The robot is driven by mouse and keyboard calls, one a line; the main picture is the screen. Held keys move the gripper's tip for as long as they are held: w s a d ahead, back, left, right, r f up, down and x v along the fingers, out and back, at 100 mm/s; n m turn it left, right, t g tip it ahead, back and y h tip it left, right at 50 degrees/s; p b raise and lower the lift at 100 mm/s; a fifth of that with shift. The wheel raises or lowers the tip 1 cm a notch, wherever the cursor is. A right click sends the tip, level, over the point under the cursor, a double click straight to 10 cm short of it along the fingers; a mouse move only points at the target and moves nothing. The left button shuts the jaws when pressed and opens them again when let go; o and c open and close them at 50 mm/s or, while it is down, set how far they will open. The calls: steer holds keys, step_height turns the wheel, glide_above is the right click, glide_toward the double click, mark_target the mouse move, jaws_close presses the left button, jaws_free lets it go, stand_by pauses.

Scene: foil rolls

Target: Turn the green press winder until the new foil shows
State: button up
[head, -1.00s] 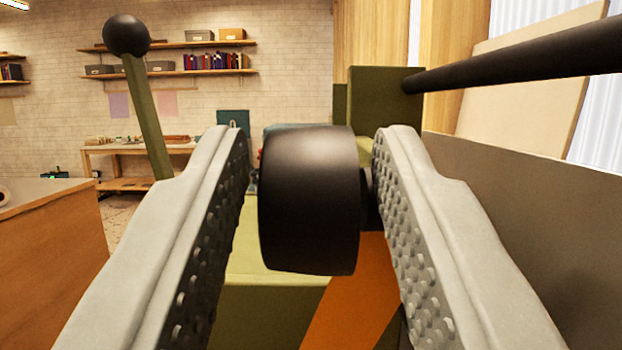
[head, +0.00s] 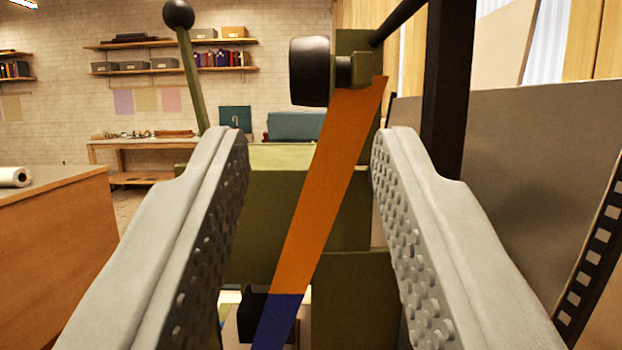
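The green press (head: 275,220) stands ahead of me in the middle of the view. Its winder has a black round knob (head: 310,72) on a short shaft at the upper right of the press. An orange foil strip (head: 325,195) runs slanting down from beside the winder to the lower left, and its bottom end shows dark blue (head: 278,315). My gripper (head: 310,140) is open and empty. Its two grey, studded fingers lie left and right of the strip in the view. The knob is above and beyond the fingertips, clear of them.
A lever with a black ball (head: 178,14) rises at the left. A black post (head: 450,95) and grey panel (head: 480,185) stand close on the right. A wooden counter (head: 50,235) with a white roll (head: 15,177) is at the left.

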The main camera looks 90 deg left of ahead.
steer(key=v, duration=0.3)
steer(key=shift+d, duration=0.15)
stand_by(0.4)
steer(key=s+a+f+m+t+h, duration=0.65)
steer(key=s+f+m+h, duration=0.25)
steer(key=s+m+h, duration=0.15)
steer(key=s+d+f+m+t+h, duration=0.25)
steer(key=s+d+h, duration=0.2)
steer(key=s, duration=0.25)
steer(key=s+d+f+m+t+h, duration=0.2)
steer(key=s+d+f+m+h, duration=0.1)
steer(key=s+h, duration=0.3)
steer(key=s+d+r+m+t+h, duration=0.1)
steer(key=s+t, duration=0.4)
steer(key=s, duration=0.5)
steer(key=shift+s+d+r+m+t+h, duration=0.35)
steer(key=shift+d+r+h, duration=0.15)
steer(key=shift+d, duration=0.6)
